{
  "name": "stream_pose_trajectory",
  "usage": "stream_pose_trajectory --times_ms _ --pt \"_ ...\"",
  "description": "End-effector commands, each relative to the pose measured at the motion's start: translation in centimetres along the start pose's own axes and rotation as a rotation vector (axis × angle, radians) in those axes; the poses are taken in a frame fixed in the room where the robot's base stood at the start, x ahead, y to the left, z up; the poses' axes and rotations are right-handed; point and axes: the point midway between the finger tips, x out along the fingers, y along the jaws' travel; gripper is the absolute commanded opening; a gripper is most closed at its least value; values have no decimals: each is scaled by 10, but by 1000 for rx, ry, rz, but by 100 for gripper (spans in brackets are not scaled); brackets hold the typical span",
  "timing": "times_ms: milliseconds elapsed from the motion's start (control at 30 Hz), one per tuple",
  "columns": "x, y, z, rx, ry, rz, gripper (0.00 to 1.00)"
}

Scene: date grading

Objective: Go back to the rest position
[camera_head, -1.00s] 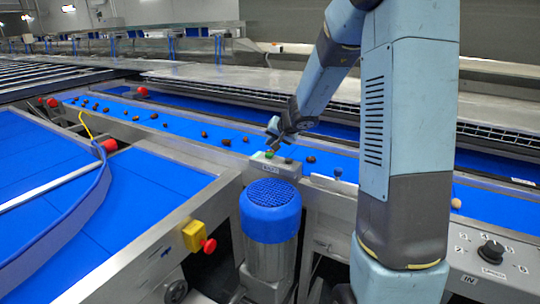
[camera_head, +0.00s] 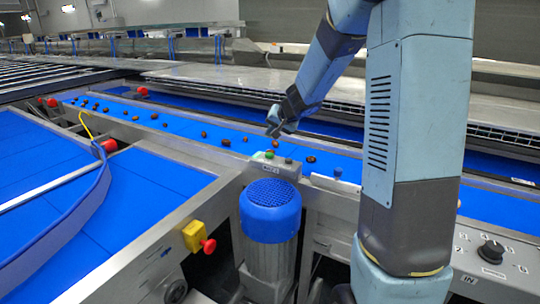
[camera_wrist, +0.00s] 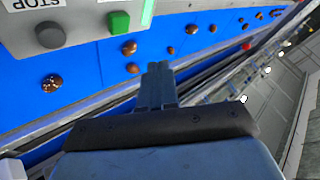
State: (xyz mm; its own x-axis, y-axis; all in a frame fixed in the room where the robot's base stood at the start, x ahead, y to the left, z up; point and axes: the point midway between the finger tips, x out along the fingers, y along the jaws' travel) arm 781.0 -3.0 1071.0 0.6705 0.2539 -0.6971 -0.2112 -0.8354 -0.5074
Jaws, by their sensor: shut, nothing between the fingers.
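My gripper (camera_head: 274,130) hangs above the blue belt in the head view, over the far side of the button box, holding nothing. In the wrist view its fingers (camera_wrist: 158,72) are together. Brown dates (camera_head: 204,134) lie spaced along the blue belt (camera_head: 180,128). Several dates (camera_wrist: 129,48) also show on the belt in the wrist view, beyond the fingers. My gripper appears apart from the dates and the box.
The button box (camera_head: 272,167) has a green button (camera_head: 269,154) and a grey one. A blue-capped motor (camera_head: 270,210) stands in front. A yellow box with a red knob (camera_head: 208,245) is at lower left. A dial (camera_head: 491,252) sits at right.

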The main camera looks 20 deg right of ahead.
Motion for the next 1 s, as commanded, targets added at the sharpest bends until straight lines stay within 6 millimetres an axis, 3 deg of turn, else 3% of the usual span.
stream_pose_trajectory --times_ms 200,333,700,1000 --pt "-2 -2 1 -4 -1 -2 0" --pt "-16 -11 6 -31 -8 -13 0" --pt "-100 -50 52 -184 -75 -41 0" --pt "-165 -59 99 -294 -137 -14 0"
